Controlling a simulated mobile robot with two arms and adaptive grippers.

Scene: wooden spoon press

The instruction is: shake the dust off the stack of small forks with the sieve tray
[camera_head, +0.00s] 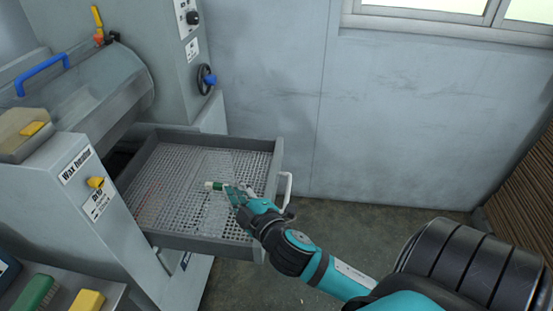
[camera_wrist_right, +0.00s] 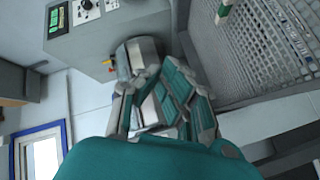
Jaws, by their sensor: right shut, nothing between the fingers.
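The sieve tray (camera_head: 197,242) is a grey drawer with a mesh floor, pulled out of the machine. A small pale bundle with a green band (camera_head: 214,186), which looks like the stack of small forks, is over the mesh near its middle. It also shows at the top edge of the right wrist view (camera_wrist_right: 224,13). My right gripper (camera_head: 231,190) is shut and empty, over the mesh just right of the bundle. Its teal fingers fill the middle of the wrist view (camera_wrist_right: 163,100). I cannot tell whether it touches the bundle. My left gripper is out of view.
A white handle (camera_head: 287,188) is on the tray's right side. The grey machine labelled "Wax heating" (camera_head: 75,170) stands left, with a drum (camera_head: 95,90) and a handwheel (camera_head: 206,79). A green brush (camera_head: 35,293) and a yellow block (camera_head: 88,301) lie lower left. Floor beyond the tray is clear.

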